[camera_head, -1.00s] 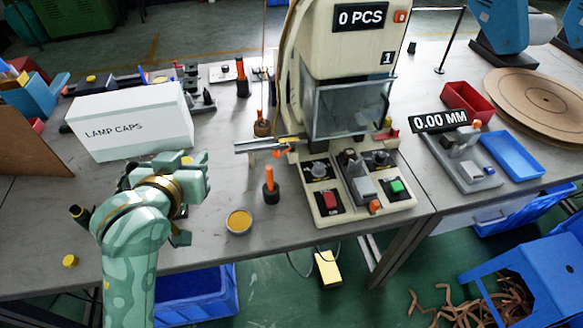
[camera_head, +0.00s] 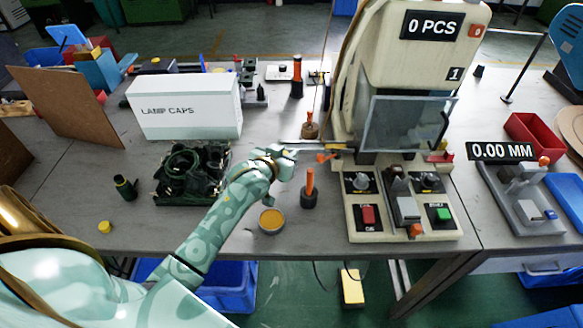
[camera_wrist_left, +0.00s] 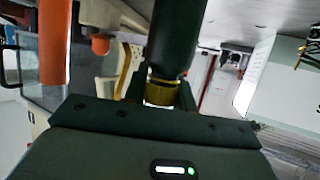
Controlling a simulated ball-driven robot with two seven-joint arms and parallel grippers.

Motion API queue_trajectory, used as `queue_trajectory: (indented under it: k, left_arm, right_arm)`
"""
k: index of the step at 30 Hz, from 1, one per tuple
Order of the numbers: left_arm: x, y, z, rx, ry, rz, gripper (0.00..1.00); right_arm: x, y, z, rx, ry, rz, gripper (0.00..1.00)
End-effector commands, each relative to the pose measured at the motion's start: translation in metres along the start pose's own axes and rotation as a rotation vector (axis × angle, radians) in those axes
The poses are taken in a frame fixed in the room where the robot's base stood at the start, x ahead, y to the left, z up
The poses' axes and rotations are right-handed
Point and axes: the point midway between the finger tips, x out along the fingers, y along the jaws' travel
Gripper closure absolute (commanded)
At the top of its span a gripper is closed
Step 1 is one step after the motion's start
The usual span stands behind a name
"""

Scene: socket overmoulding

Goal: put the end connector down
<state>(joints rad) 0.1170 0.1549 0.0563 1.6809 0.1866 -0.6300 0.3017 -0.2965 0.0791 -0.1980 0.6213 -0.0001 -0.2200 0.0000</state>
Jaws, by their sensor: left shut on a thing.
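My left gripper (camera_head: 286,163) is above the table between the lamp caps box and the press, just left of an orange-handled tool. In the left wrist view it (camera_wrist_left: 160,95) is shut on the end connector (camera_wrist_left: 176,42), a dark green cylinder with a brass-yellow ring at its base. The connector points away from the gripper. In the head view it is too small and covered to make out clearly. Its lower end is hidden by the gripper body. My right gripper is in neither view.
The press (camera_head: 408,110) stands to the right, with its button panel (camera_head: 405,208) in front. The orange-handled tool (camera_head: 310,185) and a round dish (camera_head: 271,221) are close by. A dark green tray (camera_head: 180,200), a green cylinder (camera_head: 125,188) and the lamp caps box (camera_head: 185,108) are left.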

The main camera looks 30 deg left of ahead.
Motion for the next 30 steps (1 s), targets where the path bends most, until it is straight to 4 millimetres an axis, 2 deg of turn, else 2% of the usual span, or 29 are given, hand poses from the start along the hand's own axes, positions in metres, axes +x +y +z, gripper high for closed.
queue_trajectory:
  k: [1,8,12,14,16,17,24,25,26,30]
  left_arm:
    - [0.007,0.001,0.006,-0.001,-0.001,0.001,0.97]
    - [0.022,0.003,0.012,-0.001,0.000,0.001,0.97]
    - [0.034,0.004,0.037,0.001,-0.004,0.001,0.97]
    - [0.036,0.004,0.043,0.000,-0.003,0.001,0.97]
    - [0.036,0.004,0.042,-0.001,0.000,0.002,0.97]
    - [0.035,0.004,0.041,-0.001,0.001,0.002,1.00]
    - [0.036,0.004,0.042,0.000,0.000,0.001,1.00]
    - [0.036,0.004,0.043,0.000,0.000,0.001,0.71]
    - [0.036,0.004,0.042,0.000,0.000,0.001,0.65]
    - [0.036,0.004,0.042,0.000,0.001,0.001,0.65]
  right_arm:
    - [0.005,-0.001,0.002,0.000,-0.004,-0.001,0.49]
    - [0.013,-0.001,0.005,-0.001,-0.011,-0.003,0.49]
    - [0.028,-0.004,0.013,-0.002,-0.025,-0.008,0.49]
    - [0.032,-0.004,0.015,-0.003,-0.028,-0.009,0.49]
    - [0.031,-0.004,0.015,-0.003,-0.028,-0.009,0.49]
    - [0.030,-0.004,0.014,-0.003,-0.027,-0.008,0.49]
    - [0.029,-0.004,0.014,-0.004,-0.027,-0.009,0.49]
    - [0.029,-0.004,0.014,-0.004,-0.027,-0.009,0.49]
    - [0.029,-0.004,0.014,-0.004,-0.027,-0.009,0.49]
    - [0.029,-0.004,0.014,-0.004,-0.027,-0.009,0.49]
